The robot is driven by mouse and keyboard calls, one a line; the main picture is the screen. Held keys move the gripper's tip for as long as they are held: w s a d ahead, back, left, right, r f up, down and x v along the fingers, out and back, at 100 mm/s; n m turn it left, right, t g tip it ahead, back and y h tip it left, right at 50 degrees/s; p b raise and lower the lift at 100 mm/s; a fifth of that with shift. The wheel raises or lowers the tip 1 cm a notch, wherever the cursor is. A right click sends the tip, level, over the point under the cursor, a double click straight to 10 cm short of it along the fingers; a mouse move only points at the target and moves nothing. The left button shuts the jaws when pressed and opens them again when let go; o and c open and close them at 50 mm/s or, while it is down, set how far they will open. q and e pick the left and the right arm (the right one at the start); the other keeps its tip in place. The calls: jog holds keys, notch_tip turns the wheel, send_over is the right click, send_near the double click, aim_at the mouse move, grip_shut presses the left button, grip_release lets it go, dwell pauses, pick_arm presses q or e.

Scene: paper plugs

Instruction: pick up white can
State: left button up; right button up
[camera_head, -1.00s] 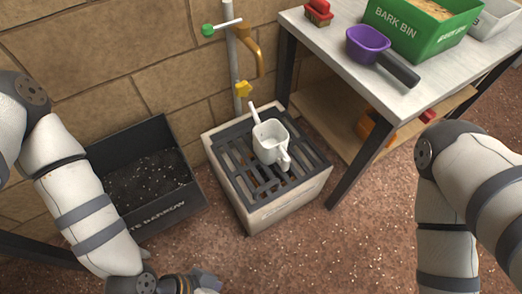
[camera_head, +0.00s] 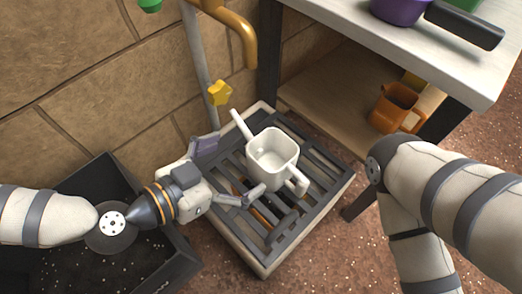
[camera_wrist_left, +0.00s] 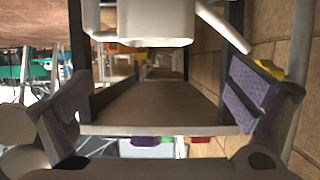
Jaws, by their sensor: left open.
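The white can (camera_head: 273,160), with a spout at its upper left and a handle at its lower right, stands on the dark slatted grate (camera_head: 306,205). My left gripper (camera_head: 230,169) is open and empty just left of the can, its fingers spread toward it. In the left wrist view the can (camera_wrist_left: 155,20) shows at the top, beyond and between the open finger pads (camera_wrist_left: 170,100). The fingers do not appear to touch it. My right arm is at the right; its gripper is out of view.
A yellow star-shaped tap handle (camera_head: 220,93) and orange spout (camera_head: 240,32) stand behind the grate. A dark soil bin (camera_head: 183,262) lies below my left arm. The table (camera_head: 350,40) has a shelf holding an orange can (camera_head: 393,108).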

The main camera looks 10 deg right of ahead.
aim_at(286, 141)
pick_arm(q)
jog(key=b+x, duration=0.1)
jog(key=x, duration=0.2)
jog(key=b+x, duration=0.1)
jog(key=x, duration=0.3)
jog(key=b+x, duration=0.1)
jog(key=x, duration=0.3)
jog(key=shift+s+f+b, duration=0.3)
jog(key=shift+f+b, duration=0.05)
jog(key=shift+b, duration=0.05)
jog(key=shift+w+d, duration=0.15)
jog(key=shift+r, duration=0.1)
pick_arm(e)
jog(key=s+f, duration=0.1)
jog(key=s+f+g, duration=0.1)
jog(key=shift+d+f, duration=0.2)
jog(key=shift+f, duration=0.2)
